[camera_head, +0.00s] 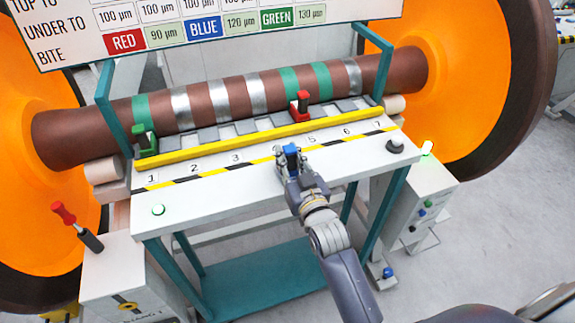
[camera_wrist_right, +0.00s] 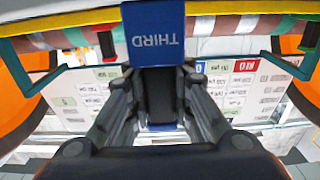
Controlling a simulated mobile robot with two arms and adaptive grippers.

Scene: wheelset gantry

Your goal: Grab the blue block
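The blue block (camera_head: 291,150) is at the front half of the white table, near the black-and-yellow striped line. In the right wrist view the blue block (camera_wrist_right: 154,32) shows the word THIRD upside down, with a dark stem below its blue face. My right gripper (camera_head: 289,161) is at the block, with a finger on each side. In the wrist view the fingers (camera_wrist_right: 157,80) lie close against the stem and look shut on it. Whether the block's underside touches the table is hidden. My left gripper is not in view.
A red block (camera_head: 301,108) and a green block (camera_head: 145,142) stand by the yellow rail (camera_head: 240,138). The brown axle (camera_head: 225,98) with orange wheels lies behind. A sign (camera_head: 200,22) hangs above. The table's front strip (camera_head: 215,192) is mostly clear.

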